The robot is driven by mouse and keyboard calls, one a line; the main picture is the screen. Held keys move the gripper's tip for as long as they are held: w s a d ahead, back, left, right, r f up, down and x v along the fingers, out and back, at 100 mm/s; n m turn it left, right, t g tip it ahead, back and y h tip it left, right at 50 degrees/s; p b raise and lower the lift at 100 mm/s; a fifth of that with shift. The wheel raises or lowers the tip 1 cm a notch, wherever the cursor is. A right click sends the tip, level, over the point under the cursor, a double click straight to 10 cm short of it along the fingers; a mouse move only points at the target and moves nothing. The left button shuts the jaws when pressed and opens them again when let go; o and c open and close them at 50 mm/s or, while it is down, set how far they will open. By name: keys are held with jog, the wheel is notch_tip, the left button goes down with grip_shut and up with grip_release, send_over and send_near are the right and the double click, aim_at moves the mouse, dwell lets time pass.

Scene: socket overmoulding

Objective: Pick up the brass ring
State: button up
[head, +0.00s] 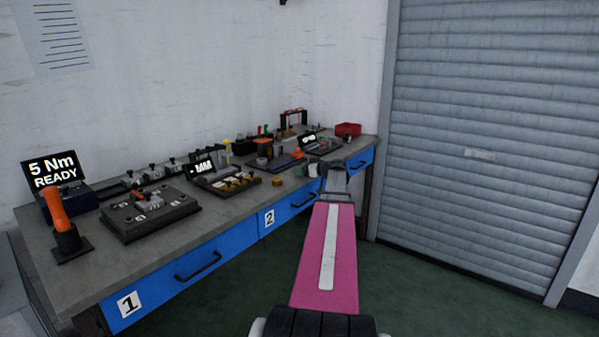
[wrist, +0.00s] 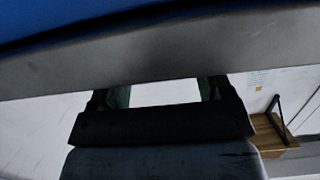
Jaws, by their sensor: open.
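A small brass-coloured piece (head: 277,182), which looks like the brass ring, lies near the front edge of the bench in the head view. It is too small there for me to see a hole. My gripper (head: 306,170) is at the bench's front edge, to the right of that piece and apart from it. In the wrist view my gripper (wrist: 162,92) shows two fingers set well apart, with nothing between them. The ring does not show in the wrist view; the grey bench edge and blue drawer front fill its top.
The bench (head: 235,212) has blue drawers (head: 190,280) in front. A tray with several brass-coloured parts (head: 238,183) stands left of the loose piece. A black fixture plate (head: 150,212), an orange-handled tool (head: 56,208) and a red bin (head: 348,129) also stand on the bench.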

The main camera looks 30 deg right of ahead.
jog(key=shift+x, duration=0.85)
jog(key=c, duration=1.1)
